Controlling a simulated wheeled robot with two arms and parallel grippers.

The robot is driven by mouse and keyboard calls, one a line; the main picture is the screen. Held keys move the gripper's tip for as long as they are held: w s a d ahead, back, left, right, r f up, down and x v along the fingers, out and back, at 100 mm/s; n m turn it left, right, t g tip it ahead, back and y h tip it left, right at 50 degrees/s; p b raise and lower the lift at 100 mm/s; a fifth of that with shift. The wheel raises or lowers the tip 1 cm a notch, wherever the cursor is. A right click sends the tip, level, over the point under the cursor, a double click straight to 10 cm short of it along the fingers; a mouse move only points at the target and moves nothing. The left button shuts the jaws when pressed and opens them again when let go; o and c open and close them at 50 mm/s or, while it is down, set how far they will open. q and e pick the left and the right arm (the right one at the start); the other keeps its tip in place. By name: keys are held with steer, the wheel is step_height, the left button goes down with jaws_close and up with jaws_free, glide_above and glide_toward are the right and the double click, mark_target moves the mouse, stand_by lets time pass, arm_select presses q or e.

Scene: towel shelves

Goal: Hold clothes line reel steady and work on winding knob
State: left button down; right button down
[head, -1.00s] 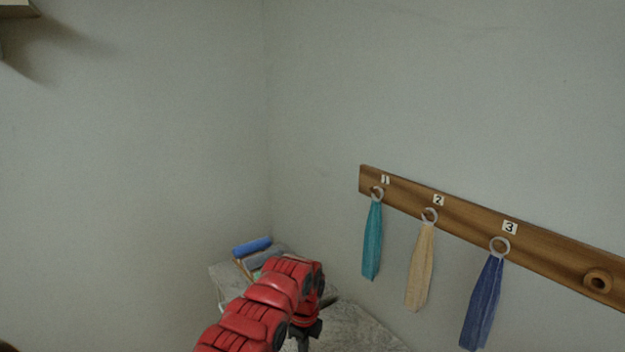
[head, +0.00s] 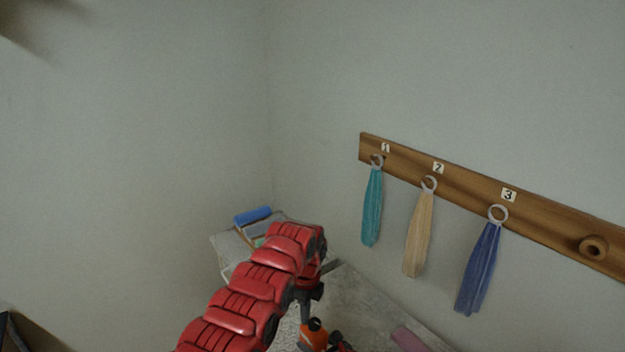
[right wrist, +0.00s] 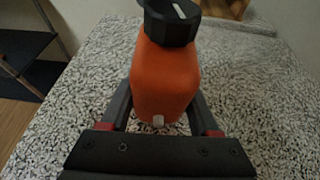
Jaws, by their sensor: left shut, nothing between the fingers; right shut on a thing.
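The clothes line reel has an orange body (head: 314,338) with a black winding knob (head: 315,323), low in the head view. In the right wrist view the orange body (right wrist: 165,80) is upright between my right gripper's fingers (right wrist: 160,112), which are shut on it. The knob (right wrist: 172,22), with a white mark, is on top, partly cut off by the frame edge. My left gripper (head: 308,304) is black, at the end of the red arm, shut and empty. It appears just above the knob in the head view; contact cannot be told. No left finger shows in the right wrist view.
The speckled table top (head: 365,300) lies around the reel. A wooden rail (head: 545,230) with three hanging towels is on the wall. A dark shelf (right wrist: 25,50) stands left.

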arm_select(q)
steer(key=shift+d+f, duration=0.1)
steer(key=shift+d, duration=0.5)
arm_select(e)
steer(key=shift+s+a, duration=0.15)
steer(key=shift+a, duration=0.2)
arm_select(q)
steer(key=shift+w+a, duration=0.2)
steer(key=shift+a, duration=0.2)
steer(key=shift+w+a+r, duration=0.15)
steer(key=shift+a+r, duration=0.05)
steer(key=shift+r, duration=0.25)
arm_select(e)
steer(key=shift+d, duration=0.25)
arm_select(q)
step_height(320, 180, up, 5)
steer(key=shift+a+r, duration=0.1)
steer(key=shift+r, duration=0.05)
arm_select(e)
steer(key=shift+c, duration=0.2)
jaws_free()
